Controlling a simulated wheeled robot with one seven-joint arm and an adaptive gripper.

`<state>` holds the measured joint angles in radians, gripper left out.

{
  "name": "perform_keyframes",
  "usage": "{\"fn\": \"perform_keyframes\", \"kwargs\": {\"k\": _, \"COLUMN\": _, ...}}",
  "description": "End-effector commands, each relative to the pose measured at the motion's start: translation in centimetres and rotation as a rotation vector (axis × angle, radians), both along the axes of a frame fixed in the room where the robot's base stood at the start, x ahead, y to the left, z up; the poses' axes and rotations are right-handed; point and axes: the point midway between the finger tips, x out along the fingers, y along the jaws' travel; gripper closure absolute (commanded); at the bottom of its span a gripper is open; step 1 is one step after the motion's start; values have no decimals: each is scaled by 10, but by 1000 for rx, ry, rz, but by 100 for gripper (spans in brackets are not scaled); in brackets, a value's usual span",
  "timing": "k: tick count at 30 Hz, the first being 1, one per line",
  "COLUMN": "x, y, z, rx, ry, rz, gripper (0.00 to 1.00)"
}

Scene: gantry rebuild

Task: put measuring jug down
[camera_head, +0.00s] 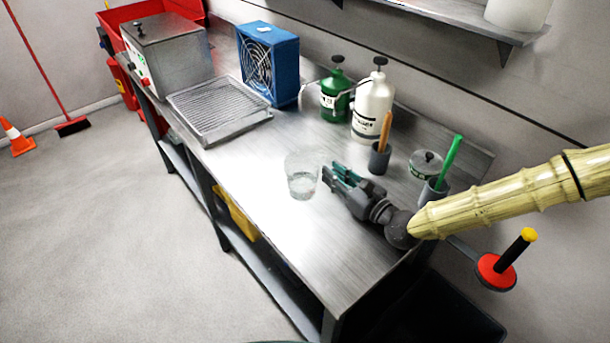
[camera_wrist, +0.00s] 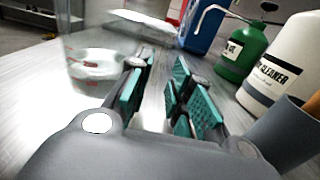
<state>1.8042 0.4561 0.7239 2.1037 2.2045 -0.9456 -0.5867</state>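The clear measuring jug (camera_head: 302,184) stands upright on the metal bench (camera_head: 265,215), with a little clear liquid at its bottom. It also shows in the wrist view (camera_wrist: 95,68), left of and just beyond my fingers. My gripper (camera_head: 335,177) is low over the bench, immediately right of the jug. Its green-padded fingers (camera_wrist: 160,82) are apart, and the bench shows between them. The jug's body is outside the gap. I cannot tell whether its clear handle reaches between the fingertips or touches them.
A green bottle (camera_head: 336,95), a white cleaner bottle (camera_head: 372,108) and a grey cup (camera_head: 379,160) stand behind my gripper. A ribbed tray (camera_head: 218,107) and blue fan box (camera_head: 268,65) lie farther along. Bench left of the jug is clear up to its front edge.

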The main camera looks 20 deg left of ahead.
Motion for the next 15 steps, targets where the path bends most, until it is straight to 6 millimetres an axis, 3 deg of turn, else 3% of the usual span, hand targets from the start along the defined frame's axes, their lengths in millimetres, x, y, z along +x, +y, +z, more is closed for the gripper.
{"fn": "perform_keyframes", "kwargs": {"k": 7, "x": 18, "y": 29, "z": 1, "rx": -1, "ry": 0, "rz": 2, "gripper": 79}}
{"fn": "perform_keyframes", "kwargs": {"k": 15, "x": 24, "y": 37, "z": 0, "rx": -1, "ry": 1, "rz": 0, "gripper": 79}}
